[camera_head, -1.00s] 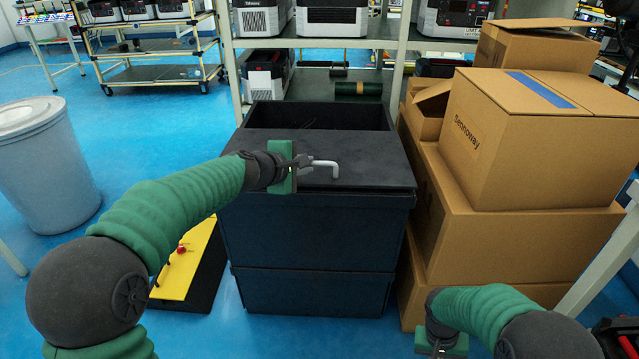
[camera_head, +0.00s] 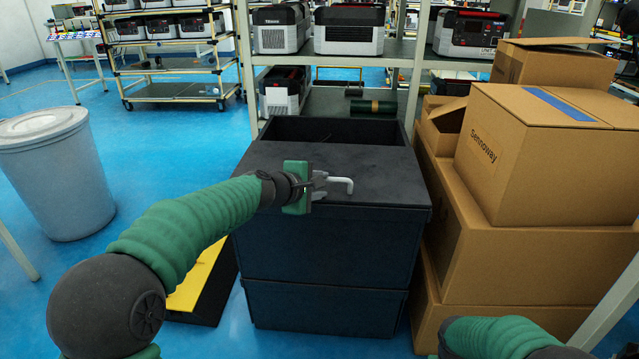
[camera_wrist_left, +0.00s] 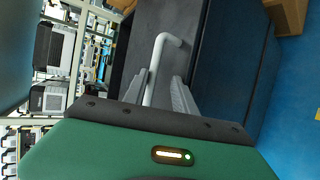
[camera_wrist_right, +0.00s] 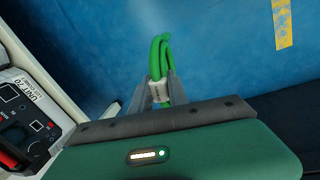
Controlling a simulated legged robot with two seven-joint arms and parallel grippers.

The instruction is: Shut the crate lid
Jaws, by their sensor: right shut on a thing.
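The dark crate (camera_head: 325,245) stands in front of the shelf. Its flat dark lid (camera_head: 385,170) covers the front part of the top; a dark opening (camera_head: 335,130) shows behind it. A grey bent bar handle (camera_head: 348,185) sits on the lid. My left gripper (camera_head: 318,186) is at the handle's left part. In the left wrist view, the handle (camera_wrist_left: 160,50) passes between my left gripper's (camera_wrist_left: 165,88) spread fingers, nearer one finger. My right gripper (camera_wrist_right: 160,88) is shut on a green cable (camera_wrist_right: 162,52) with a white label; its fingers are out of the head view.
Stacked cardboard boxes (camera_head: 545,150) stand close along the crate's right side. A grey bin (camera_head: 55,180) stands at the left. A yellow and black piece (camera_head: 200,285) lies on the floor left of the crate. Shelves (camera_head: 400,75) are behind.

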